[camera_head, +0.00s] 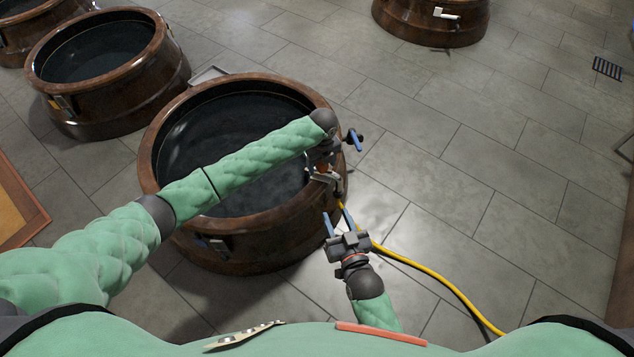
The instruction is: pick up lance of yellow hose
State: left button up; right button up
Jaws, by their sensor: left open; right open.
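The yellow hose (430,272) runs from the lower right up to the right rim of the nearest jar (165,215). At its upper end, a small grey metallic piece (326,178), which may be the lance, sits at the jar's rim, partly hidden by my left gripper. My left arm reaches across the jar's mouth. My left gripper (353,140) is open at the right rim, just above that piece; one blue finger shows clearly. My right gripper (338,220) is open below it, blue fingertips pointing up, close beside the hose. Whether either gripper touches the hose is unclear.
More brown jars stand at the upper left (98,100) and at the top (430,25). An orange-brown panel edge (20,205) is at the left. A dark grate (607,68) lies at the right. The tiled floor right of the hose is clear.

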pick_arm(q)
jog(key=shift+f, duration=0.2)
jog(key=c, duration=1.2)
jog(key=shift+c, duration=0.2)
